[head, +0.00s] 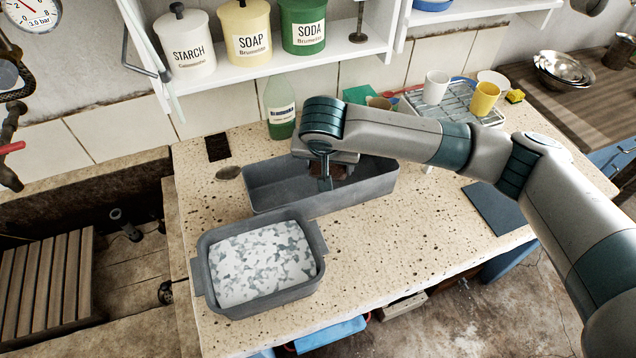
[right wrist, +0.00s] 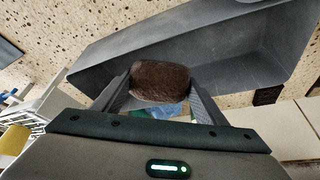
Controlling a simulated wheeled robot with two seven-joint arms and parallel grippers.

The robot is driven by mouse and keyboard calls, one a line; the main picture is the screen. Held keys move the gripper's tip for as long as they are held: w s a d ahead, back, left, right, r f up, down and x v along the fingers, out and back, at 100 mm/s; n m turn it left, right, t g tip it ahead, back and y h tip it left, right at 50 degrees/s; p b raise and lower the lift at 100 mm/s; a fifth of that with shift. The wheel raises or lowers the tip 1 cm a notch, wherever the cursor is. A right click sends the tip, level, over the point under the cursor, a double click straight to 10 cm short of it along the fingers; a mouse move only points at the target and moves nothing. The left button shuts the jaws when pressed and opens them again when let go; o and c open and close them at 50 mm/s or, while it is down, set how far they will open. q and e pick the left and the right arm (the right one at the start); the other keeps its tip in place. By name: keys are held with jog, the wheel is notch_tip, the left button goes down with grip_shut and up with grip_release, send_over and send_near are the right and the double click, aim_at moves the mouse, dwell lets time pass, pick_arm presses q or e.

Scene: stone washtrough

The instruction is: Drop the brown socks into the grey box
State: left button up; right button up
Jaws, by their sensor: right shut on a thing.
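The brown socks, a dark brown rolled bundle (right wrist: 160,80), are between the two fingers of my right gripper (right wrist: 160,97), which is shut on them. In the head view my right gripper (head: 326,178) points down over the long grey box (head: 350,200), and a bit of brown (head: 343,171) shows behind its finger. The open box also shows in the right wrist view (right wrist: 190,42), beyond the bundle. The gripper and arm hide part of the box's back and inside. My left gripper is not in view.
A grey tub (head: 262,308) of foamy water stands in front of the box, near the counter's left edge. A green bottle (head: 279,108) stands behind the box. A wire rack with cups (head: 436,88) is at the back right.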

jog(key=o, duration=1.3)
jog(key=shift+c, duration=0.2)
jog(key=shift+r, duration=0.1)
jog(key=shift+s+a+r, duration=0.1)
jog(key=shift+s+r, duration=0.15)
jog(key=shift+r, duration=0.25)
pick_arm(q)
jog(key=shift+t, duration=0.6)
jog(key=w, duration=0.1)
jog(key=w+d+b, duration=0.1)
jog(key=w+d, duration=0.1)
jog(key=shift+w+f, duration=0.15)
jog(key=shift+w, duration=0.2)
pick_arm(e)
jog(key=v, duration=1.6)
jog(key=shift+r, duration=0.1)
